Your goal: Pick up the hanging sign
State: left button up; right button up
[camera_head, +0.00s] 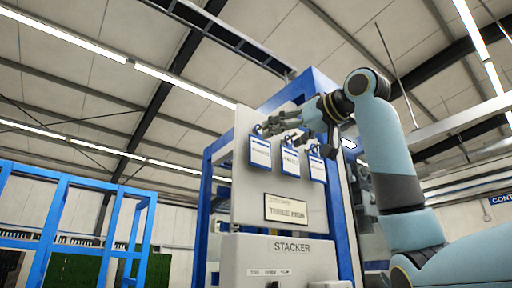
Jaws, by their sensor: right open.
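Three small white signs with blue edges hang in a row on a pale upright panel (242,190). They are the left sign (260,154), the middle sign (290,161) and the right sign (316,168). Their lettering is too small to read. My right gripper (280,132) is open in front of the panel, at the height of the signs' upper ends. Its fingers point left and overlap the tops of the signs in the picture. I cannot tell whether they touch any sign. My left gripper is not in view.
Below the signs is a framed label plate (286,209), and lower a grey box marked STACKER (290,247). A blue frame (207,200) surrounds the panel. Another blue frame (60,215) stands at the left. Open space lies between the two frames.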

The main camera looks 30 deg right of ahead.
aim_at(261, 149)
jog(key=w, duration=0.1)
jog(key=w+p, duration=0.1)
jog(key=w, duration=0.1)
jog(key=shift+w+a, duration=0.2)
jog(key=shift+a, duration=0.15)
jog(key=w, duration=0.1)
jog(key=w+p, duration=0.1)
jog(key=w, duration=0.1)
jog(key=w+p, duration=0.1)
jog(key=shift+w+a+f, duration=0.15)
jog(key=shift+a+f, duration=0.1)
jog(key=shift+w+f, duration=0.1)
jog(key=shift+w, duration=0.1)
jog(key=shift+s, duration=0.15)
jog(key=c, duration=1)
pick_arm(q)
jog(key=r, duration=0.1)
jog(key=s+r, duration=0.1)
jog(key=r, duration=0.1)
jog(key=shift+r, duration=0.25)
pick_arm(e)
jog(key=shift+c, duration=0.2)
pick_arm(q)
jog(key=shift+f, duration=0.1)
